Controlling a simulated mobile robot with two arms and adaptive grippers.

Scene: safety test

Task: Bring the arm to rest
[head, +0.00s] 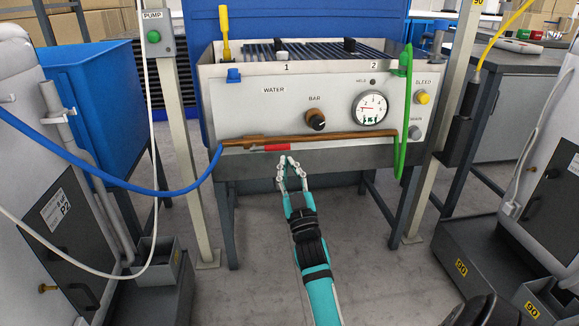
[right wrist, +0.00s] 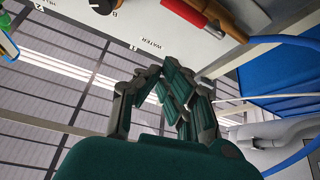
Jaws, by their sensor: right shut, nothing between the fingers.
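My right arm (head: 318,285) is teal and black and reaches up from the bottom middle of the head view. My right gripper (head: 287,162) is shut and empty, its tips close together just below the front of the test bench (head: 260,100). In the picture it lies just under a red sleeve (head: 276,147) on a copper pipe; I see no hold on either. The right wrist view also shows the gripper (right wrist: 160,76), with the panel and the red sleeve (right wrist: 187,12) beyond it. My left gripper is not in view.
The bench panel carries a gauge (head: 370,108), a black knob (head: 316,120) and a yellow button (head: 423,97). A blue hose (head: 90,166) and a green hose (head: 402,140) hang at its sides. Grey machines flank me left and right. Floor is clear beside my arm.

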